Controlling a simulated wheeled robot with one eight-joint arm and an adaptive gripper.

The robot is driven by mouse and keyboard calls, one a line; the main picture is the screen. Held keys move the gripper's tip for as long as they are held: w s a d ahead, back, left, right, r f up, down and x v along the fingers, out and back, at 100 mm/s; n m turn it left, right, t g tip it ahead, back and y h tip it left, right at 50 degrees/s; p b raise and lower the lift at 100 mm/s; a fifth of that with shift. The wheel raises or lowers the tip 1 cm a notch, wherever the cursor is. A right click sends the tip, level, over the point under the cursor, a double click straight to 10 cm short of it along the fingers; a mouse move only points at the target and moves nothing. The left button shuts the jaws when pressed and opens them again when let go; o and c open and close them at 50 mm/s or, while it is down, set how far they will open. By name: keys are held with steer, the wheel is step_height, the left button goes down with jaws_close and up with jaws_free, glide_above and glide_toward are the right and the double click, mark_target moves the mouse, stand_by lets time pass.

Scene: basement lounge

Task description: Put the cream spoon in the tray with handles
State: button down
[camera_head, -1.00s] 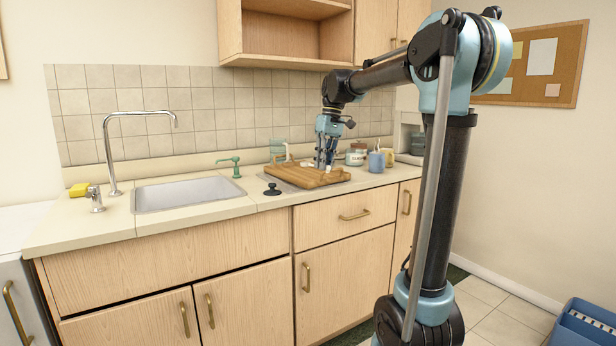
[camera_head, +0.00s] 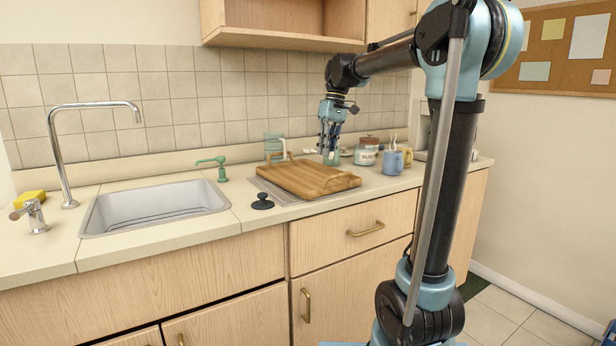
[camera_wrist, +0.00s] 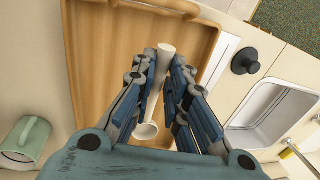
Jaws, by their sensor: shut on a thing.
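The cream spoon (camera_wrist: 167,48) is between my gripper's fingers in the wrist view, its round bowl (camera_wrist: 146,131) nearer the palm. My gripper (camera_wrist: 165,80) is shut on it. Below lies the wooden tray with handles (camera_wrist: 92,70), a brown rectangle with a raised rim; part of it is hidden by my fingers. In the head view the tray (camera_head: 296,179) lies on the counter right of the sink. My gripper (camera_head: 330,158) appears at its back right side there. The spoon is not clear in the head view, and its height over the tray cannot be told.
A black sink plug (camera_head: 262,202) lies in front of the tray, left of centre. The sink (camera_head: 150,208) is farther left. A green mug (camera_head: 275,143) stands behind the tray. A lidded jar (camera_head: 366,153) and a blue mug (camera_head: 392,163) stand to the right.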

steer(key=shift+w+f, duration=0.2)
steer(key=shift+f, duration=0.05)
steer(key=f, duration=0.4)
steer(key=shift+w+d+f, duration=0.1)
steer(key=shift+w+f, duration=0.1)
steer(key=shift+f, duration=0.2)
steer(key=shift+s+f, duration=0.1)
steer(key=shift+f, duration=2.3)
steer(key=c, duration=1.6)
jaws_free()
steer(key=shift+f, duration=0.1)
